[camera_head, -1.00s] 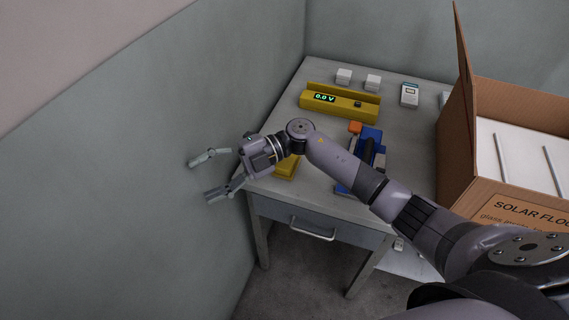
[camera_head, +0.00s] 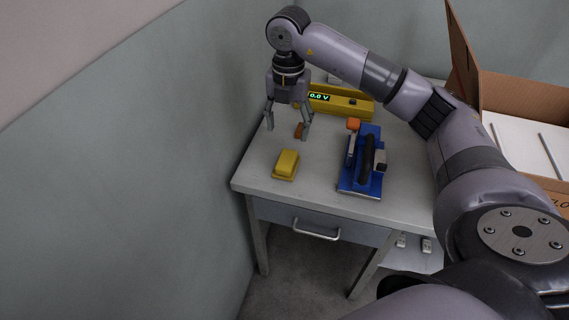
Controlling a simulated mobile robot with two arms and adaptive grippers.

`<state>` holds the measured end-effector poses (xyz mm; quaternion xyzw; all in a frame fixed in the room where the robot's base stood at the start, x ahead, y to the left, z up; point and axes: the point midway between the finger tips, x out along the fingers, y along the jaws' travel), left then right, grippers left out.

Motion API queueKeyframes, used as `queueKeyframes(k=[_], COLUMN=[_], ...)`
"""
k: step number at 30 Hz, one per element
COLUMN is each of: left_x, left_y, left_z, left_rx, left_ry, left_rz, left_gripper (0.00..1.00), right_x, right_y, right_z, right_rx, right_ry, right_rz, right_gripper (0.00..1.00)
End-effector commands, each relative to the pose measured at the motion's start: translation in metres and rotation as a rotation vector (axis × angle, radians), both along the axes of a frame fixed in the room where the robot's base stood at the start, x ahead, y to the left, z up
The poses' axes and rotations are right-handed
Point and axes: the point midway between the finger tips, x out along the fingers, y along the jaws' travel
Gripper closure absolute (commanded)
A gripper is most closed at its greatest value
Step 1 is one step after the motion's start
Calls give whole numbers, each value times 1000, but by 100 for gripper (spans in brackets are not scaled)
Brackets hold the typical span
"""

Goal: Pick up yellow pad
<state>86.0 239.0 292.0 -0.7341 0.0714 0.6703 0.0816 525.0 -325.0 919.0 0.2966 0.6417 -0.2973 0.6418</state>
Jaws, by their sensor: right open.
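The yellow pad (camera_head: 287,163) lies on the grey table (camera_head: 240,183) near its front left corner. It looks like a small block on a wider base, and nothing covers it. My right gripper (camera_head: 288,133) points down above the table, behind the pad in the picture. Its two fingers are apart with nothing held between them. My left gripper is not in view.
A blue tool with a dark handle (camera_head: 362,165) lies right of the pad. A yellow meter reading 0.0 V (camera_head: 345,101) stands behind. A cardboard box (camera_head: 520,95) stands at the right. The wall (camera_head: 150,170) is close on the left.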

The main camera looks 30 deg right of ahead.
Motion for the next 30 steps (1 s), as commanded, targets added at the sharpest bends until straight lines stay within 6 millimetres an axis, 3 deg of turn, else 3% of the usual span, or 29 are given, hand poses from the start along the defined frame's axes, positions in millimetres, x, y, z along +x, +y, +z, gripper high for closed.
queueKeyframes(k=[3, 9, 16, 24, 30], left_x=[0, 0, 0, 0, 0], left_y=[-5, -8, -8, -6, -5], left_z=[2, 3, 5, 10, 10], left_rx=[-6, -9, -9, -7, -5], left_ry=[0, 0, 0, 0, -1], left_rz=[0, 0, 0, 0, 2], left_gripper=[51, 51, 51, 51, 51], right_x=[-1, 0, 1, 3, 4], right_y=[1, 1, 1, -1, -1], right_z=[-27, -59, -74, -112, -119], right_rx=[2, 2, 4, 3, 4], right_ry=[4, 2, 2, 1, -2], right_rz=[1, 2, 2, 3, 3], right_gripper=[40, 40, 40, 40, 40])
